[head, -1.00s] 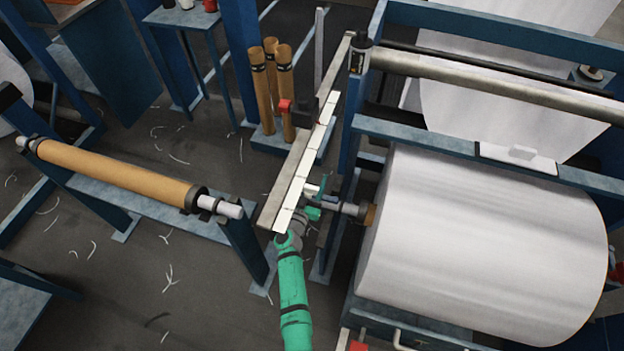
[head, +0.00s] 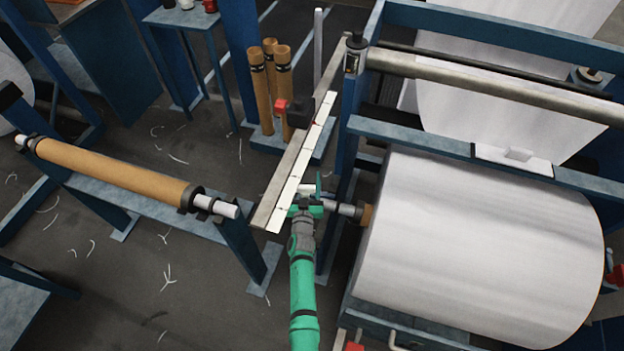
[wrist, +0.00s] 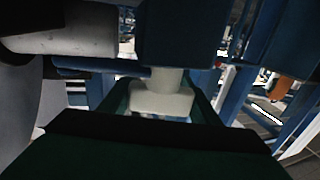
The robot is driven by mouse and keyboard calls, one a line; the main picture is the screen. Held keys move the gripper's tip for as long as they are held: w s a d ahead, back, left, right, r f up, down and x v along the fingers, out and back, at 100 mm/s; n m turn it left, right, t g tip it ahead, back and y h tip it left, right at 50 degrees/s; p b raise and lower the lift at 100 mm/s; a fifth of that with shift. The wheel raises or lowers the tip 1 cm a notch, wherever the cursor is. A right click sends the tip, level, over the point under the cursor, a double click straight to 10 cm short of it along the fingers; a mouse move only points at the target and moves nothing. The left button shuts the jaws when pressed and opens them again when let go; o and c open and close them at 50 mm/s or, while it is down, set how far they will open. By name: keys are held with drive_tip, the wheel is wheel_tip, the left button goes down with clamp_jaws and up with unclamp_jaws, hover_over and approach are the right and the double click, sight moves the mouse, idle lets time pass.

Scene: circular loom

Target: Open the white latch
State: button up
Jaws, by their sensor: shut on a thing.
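In the wrist view, the white latch (wrist: 162,97) is a pale block with a short neck, seen between my green fingers. The neck runs up to a dark blue housing. My gripper (wrist: 161,112) is shut on this pale block. In the head view, my gripper (head: 309,204) is at the near end of the long grey beam, left of the big roll's shaft.
A large white roll (head: 480,250) fills the right, its shaft (head: 345,209) close to my gripper. The grey beam with a white strip (head: 300,170) runs away to the back. A brown roll (head: 115,172) lies on a stand at left. Brown tubes (head: 268,85) stand behind.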

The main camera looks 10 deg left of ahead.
drive_tip(key=shift+r, duration=0.15)
drive_tip(key=o, duration=1.5)
drive_tip(key=s, duration=0.7)
drive_tip(key=s+d, duration=0.1)
drive_tip(key=s, duration=0.2)
drive_tip(key=shift+s+d, duration=0.1)
drive_tip(key=shift+s, duration=0.25)
